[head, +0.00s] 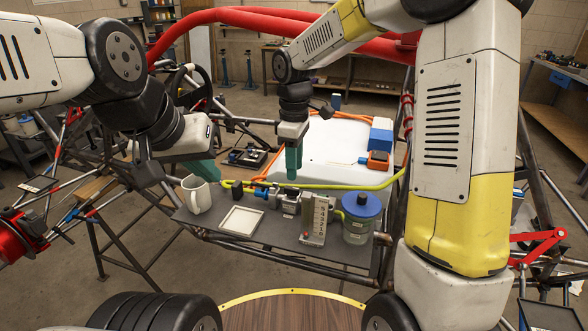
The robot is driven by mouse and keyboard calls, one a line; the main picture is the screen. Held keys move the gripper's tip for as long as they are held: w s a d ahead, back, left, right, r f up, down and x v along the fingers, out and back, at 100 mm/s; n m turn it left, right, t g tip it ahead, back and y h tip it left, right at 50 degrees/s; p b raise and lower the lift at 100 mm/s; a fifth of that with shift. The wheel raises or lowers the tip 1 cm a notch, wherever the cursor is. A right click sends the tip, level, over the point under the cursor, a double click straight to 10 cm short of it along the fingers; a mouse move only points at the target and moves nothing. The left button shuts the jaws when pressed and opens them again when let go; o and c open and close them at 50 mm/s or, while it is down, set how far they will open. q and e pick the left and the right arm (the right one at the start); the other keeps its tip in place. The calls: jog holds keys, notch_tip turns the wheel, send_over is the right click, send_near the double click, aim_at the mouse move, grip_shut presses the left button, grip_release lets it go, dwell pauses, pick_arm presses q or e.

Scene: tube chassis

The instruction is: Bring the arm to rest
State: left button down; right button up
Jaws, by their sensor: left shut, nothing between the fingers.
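My left arm comes in from the left, and its gripper (203,172) has teal fingertips that are shut and empty. They show just above and behind the white mug (196,195); I cannot tell whether they touch it. My right arm comes in from the upper right and bends down to its gripper (292,165). Its teal fingers point down above the back edge of the grey shelf, behind the small grey devices. They overlap in this view, so their gap is hidden, and I see nothing held.
The grey shelf (190,218) carries a white-framed tray (241,220), a valve-like device (288,203), a grey meter (315,220) and a blue-lidded jar (361,215). Behind are a yellow hose (345,186), a white panel (335,140) and an orange-and-black box (377,160). Chassis tubes surround the shelf.

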jog(key=shift+r, duration=0.75)
jog(key=shift+s, duration=0.1)
jog(key=s+d+r+m+t, duration=0.2)
jog(key=s+d+r+m, duration=0.1)
jog(key=s, duration=0.3)
jog(key=s+d+r+m+t+y, duration=0.1)
jog(key=s+d+r+m+t, duration=0.1)
jog(key=s+d+m, duration=0.4)
jog(key=s+d+r+m+t+y, duration=0.1)
jog(key=s+d+r+m+t, duration=0.1)
jog(key=s+d+r+m, duration=0.2)
jog(key=s+m, duration=0.1)
jog(key=s, duration=0.2)
jog(key=shift+s+d+r, duration=0.25)
jog(key=shift+s+r, duration=0.05)
jog(key=shift+s, duration=0.05)
dwell(0.3)
